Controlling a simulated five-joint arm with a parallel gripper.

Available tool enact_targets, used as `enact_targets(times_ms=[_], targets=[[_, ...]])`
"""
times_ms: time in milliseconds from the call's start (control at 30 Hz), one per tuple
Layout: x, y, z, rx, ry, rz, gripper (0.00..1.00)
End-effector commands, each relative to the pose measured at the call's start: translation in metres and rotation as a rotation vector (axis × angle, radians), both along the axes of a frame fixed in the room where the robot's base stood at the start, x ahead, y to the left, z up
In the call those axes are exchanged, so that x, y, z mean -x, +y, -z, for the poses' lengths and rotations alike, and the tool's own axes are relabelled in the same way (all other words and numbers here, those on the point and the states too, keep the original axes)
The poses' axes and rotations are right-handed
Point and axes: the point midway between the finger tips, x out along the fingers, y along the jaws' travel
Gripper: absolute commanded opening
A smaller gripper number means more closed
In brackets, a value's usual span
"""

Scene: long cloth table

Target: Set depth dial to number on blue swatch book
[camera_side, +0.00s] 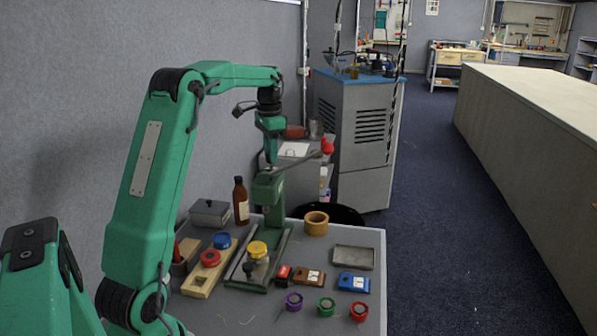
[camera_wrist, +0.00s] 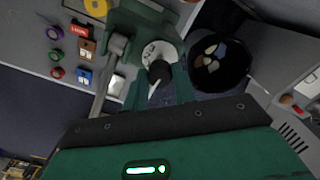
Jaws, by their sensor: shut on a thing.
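The depth dial (camera_wrist: 163,52) is a pale round face with dark marks on the green press (camera_side: 268,190). A black knob (camera_wrist: 158,71) with a white pointer line sits on it. My gripper (camera_wrist: 159,88) is shut on this knob, a finger on each side. In the side view my gripper (camera_side: 270,150) points down at the top of the press, and the dial cannot be made out there. The blue swatch book (camera_side: 354,282) lies at the table's front right; it also shows in the wrist view (camera_wrist: 84,77). Its number is too small to read.
The press's lever with a red ball (camera_side: 327,147) sticks out to the right. A brown book (camera_side: 308,277), a grey tray (camera_side: 353,257), a tape ring (camera_side: 316,223) and several spools share the table. A brown bottle (camera_side: 241,202) stands behind left. A black bin (camera_wrist: 220,60) is beyond the table.

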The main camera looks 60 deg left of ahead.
Motion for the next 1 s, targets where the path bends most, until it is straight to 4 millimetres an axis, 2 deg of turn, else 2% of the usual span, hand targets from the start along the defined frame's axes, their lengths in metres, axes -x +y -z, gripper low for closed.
enact_targets(times_ms=[600, 1000], targets=[[0.0000, 0.0000, -0.0010, -0.001, -0.001, 0.455, 0.04], [0.0000, 0.0000, -0.0012, -0.001, -0.001, 0.582, 0.04]])
